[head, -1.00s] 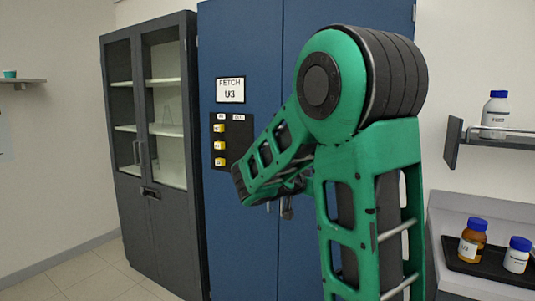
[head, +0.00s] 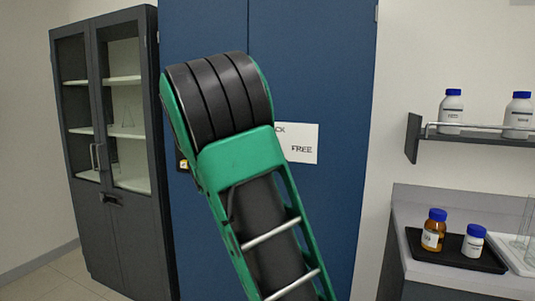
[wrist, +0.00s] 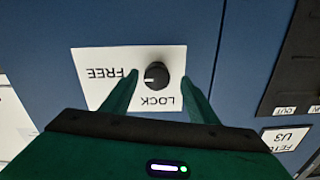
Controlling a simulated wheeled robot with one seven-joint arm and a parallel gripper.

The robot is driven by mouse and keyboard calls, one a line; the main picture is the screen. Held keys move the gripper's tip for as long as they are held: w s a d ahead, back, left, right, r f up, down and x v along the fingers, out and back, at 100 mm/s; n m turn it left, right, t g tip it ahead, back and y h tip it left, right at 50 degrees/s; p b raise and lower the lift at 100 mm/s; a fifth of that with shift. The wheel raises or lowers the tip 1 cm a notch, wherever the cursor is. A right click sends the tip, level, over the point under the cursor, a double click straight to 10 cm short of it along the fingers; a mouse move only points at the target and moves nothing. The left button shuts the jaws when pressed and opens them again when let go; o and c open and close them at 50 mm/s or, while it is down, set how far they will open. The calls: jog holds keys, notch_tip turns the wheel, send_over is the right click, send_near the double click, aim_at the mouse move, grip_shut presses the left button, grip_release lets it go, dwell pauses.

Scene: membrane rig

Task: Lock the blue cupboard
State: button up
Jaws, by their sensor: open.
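The blue cupboard (head: 340,70) stands in the middle of the head view, partly hidden by my arm. Its white LOCK/FREE label (head: 301,152) shows beside my arm; the knob is hidden there. In the wrist view, the label (wrist: 90,62) appears upside down, with a round black knob (wrist: 156,73) on it. The knob's white mark points left in the picture, toward the word FREE. My gripper (wrist: 161,76) is open, with one finger on each side of the knob and gaps visible. I cannot tell how far the fingertips are from the door.
A dark glass-door cabinet (head: 108,150) stands left of the blue cupboard. On the right, a wall shelf (head: 470,142) holds white bottles, and a black tray (head: 487,262) with bottles sits on a counter.

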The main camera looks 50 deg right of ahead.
jog(key=shift+x, duration=0.9)
